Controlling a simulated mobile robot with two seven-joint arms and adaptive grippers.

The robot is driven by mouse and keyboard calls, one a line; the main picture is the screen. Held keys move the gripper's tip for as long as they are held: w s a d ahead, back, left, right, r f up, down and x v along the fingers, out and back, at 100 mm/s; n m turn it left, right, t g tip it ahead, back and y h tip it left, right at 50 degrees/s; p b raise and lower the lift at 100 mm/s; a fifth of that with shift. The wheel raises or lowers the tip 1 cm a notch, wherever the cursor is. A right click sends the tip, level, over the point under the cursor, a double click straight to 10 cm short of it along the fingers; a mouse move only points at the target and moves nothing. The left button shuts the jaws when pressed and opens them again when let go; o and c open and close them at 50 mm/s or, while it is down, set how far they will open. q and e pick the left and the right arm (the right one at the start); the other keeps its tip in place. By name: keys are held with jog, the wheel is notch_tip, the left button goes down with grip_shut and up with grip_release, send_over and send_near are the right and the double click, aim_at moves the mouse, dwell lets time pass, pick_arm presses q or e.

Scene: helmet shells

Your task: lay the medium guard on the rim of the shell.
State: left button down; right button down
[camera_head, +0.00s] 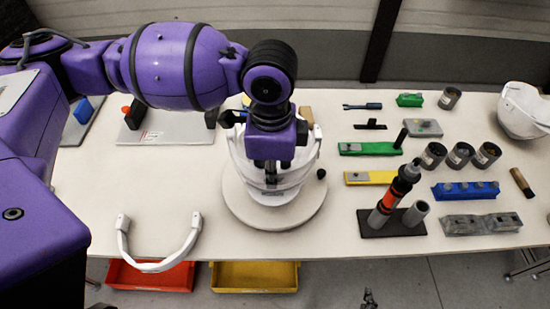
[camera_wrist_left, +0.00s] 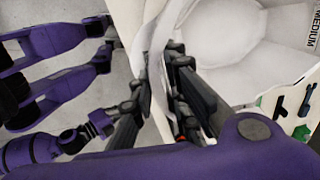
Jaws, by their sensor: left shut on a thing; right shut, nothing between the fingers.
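The white helmet shell (camera_head: 292,178) stands on a round pale turntable (camera_head: 240,205) at the middle of the table. My left gripper (camera_head: 270,172) is over the shell, pointing down, and hides much of it. In the left wrist view its fingers (camera_wrist_left: 166,88) are shut on a thin white curved band (camera_wrist_left: 156,45), which looks like a guard, close beside the shell's rim. Whether the band touches the rim I cannot tell. Another white U-shaped guard (camera_head: 160,266) lies at the table's front left edge. My right gripper (camera_head: 368,298) shows only as a small shut tip at the bottom.
Several tools, blocks and cups lie to the right, including a green block (camera_head: 370,149) and an upright black-and-orange tool (camera_head: 397,193). Another white shell (camera_head: 524,110) is at far right. Red (camera_head: 150,277) and yellow (camera_head: 254,277) bins sit below the front edge.

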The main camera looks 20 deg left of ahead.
pick_arm(q)
jog(key=shift+f, duration=0.6)
jog(key=c, duration=1.6)
grip_release()
jog(key=shift+r, duration=0.1)
notch_tip(320, 180, up, 12)
jog(key=shift+f, duration=0.1)
jog(key=shift+s, duration=0.1)
